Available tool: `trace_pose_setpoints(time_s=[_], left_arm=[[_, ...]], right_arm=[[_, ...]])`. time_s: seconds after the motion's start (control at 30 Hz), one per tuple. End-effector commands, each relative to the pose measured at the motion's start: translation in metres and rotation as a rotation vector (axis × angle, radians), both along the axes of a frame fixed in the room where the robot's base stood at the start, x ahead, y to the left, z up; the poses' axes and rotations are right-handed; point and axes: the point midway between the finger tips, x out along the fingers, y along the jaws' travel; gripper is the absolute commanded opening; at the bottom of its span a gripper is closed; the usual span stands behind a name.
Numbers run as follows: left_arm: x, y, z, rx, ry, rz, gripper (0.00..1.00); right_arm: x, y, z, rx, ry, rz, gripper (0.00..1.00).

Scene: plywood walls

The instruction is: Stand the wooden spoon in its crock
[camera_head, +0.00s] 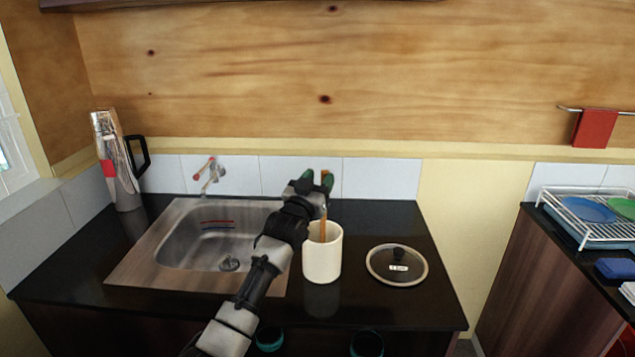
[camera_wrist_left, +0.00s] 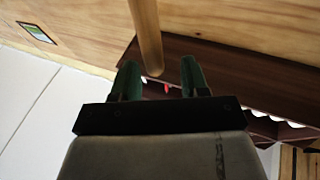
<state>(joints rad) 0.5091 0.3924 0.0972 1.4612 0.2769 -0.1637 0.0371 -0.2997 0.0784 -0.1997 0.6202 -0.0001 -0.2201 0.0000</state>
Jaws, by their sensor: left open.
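The wooden spoon (camera_head: 323,229) stands nearly upright, its lower part inside the mouth of the white crock (camera_head: 322,262). The crock hides the spoon's lower end. The crock stands upright on the dark counter, right of the sink. My left gripper (camera_head: 317,178) is above and behind the crock, its green fingers open around the upper part of the spoon. In the left wrist view, the spoon's handle (camera_wrist_left: 149,38) ends between the two spread fingers (camera_wrist_left: 159,80), with a gap beside it. My right gripper is not in view.
A glass lid (camera_head: 397,265) lies right of the crock. The steel sink (camera_head: 130,270) and its tap (camera_head: 212,172) are on the left, with a metal jug (camera_head: 117,165) behind. A dish rack (camera_head: 590,218) with plates is far right, past a gap.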

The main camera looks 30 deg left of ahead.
Motion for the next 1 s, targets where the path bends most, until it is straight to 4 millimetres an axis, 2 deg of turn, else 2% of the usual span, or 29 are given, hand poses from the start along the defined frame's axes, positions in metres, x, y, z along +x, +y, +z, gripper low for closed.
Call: trace_pose_setpoints(time_s=[0.23,0.7,1.0], left_arm=[[-0.016,-0.003,-0.008,0.0,0.001,-0.001,0.45],[-0.09,-0.014,-0.029,0.0,0.0,0.0,0.45],[-0.103,-0.016,-0.03,0.0,0.001,0.0,0.45]], right_arm=[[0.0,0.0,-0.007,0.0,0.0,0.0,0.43],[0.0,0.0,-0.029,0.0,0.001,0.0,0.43],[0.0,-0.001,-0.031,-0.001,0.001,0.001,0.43]])
